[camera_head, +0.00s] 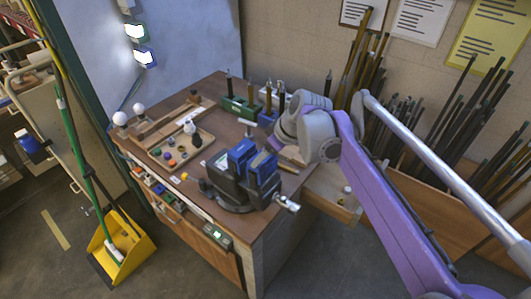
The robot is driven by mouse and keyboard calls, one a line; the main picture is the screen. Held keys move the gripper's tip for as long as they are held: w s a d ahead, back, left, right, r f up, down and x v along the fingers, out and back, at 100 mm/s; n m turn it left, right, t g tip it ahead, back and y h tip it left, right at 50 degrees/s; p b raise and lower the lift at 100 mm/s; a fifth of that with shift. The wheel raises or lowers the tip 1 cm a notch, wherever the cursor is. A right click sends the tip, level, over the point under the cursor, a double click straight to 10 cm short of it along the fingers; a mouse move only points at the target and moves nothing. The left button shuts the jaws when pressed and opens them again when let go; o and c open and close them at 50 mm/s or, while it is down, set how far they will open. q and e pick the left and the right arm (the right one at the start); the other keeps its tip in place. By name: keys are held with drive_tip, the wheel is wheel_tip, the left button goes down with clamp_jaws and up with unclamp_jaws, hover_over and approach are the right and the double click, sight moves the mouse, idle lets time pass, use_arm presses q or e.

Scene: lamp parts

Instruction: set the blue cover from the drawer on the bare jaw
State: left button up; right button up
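The dark vise (232,190) stands on the near right part of the wooden workbench. Blue shows on top of its rear jaw (240,152) and its front jaw (262,168). I cannot tell covers from jaw paint at this size. An open drawer (338,206) juts from the bench's right side, with small pale items (347,190) in it; no blue cover can be made out there. My purple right arm comes in from the right; its grey wrist (318,135) is above the bench's right edge, right of the vise. Its fingers cannot be made out. My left gripper is out of view.
A tray (182,152) of small coloured parts lies left of the vise. A green block (240,107) with upright tools stands at the back. Rods (490,130) lean in bins at right. A yellow dustpan (122,245) stands on the floor at left.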

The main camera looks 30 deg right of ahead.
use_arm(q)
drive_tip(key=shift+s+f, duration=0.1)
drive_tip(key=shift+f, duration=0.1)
use_arm(e)
drive_tip(key=shift+f, duration=0.4)
idle(0.3)
drive_tip(key=o, duration=1.3)
drive_tip(key=shift+c, duration=0.2)
drive_tip(key=v, duration=1.1)
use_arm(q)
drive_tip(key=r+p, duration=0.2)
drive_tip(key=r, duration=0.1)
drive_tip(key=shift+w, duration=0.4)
use_arm(e)
drive_tip(key=s+a+f+m, duration=0.1)
drive_tip(key=s+a+f, duration=0.3)
drive_tip(key=f, duration=0.3)
drive_tip(key=s+a+f+m+h, duration=0.1)
drive_tip(key=s+a+f+m, duration=0.1)
drive_tip(key=s+a+f, duration=0.2)
drive_tip(key=s+a+f+m+h, duration=0.1)
drive_tip(key=s+a+f, duration=0.3)
drive_tip(key=s+f, duration=0.3)
wheel_tip(320, 180, down, 3)
drive_tip(key=shift+a+r, duration=0.2)
drive_tip(key=shift+a, duration=0.15)
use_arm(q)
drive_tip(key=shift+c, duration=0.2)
use_arm(e)
drive_tip(key=shift+c, duration=0.2)
